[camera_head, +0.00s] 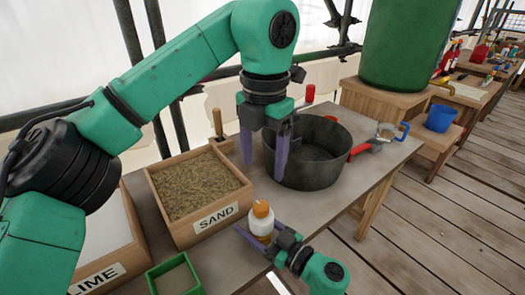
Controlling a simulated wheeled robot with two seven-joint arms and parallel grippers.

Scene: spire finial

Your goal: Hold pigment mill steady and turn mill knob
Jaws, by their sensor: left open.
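The pigment mill is a small white bottle-like body (260,226) with an orange knob (261,208) on top, standing upright on the table in front of the sand box. My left gripper (264,168) is open and empty, pointing down above and behind the knob, with a gap between them. My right gripper (257,236) reaches in low from the lower right, its fingers around the mill's lower body. One finger shows along the near side; the far finger is partly hidden by the mill.
A box of sand (197,190) stands left of the mill, with a lime box (103,245) and green tray (177,278) nearer. A dark pot (318,155) stands behind right. A red-handled tool (362,150) lies beside it. The table's right front is clear.

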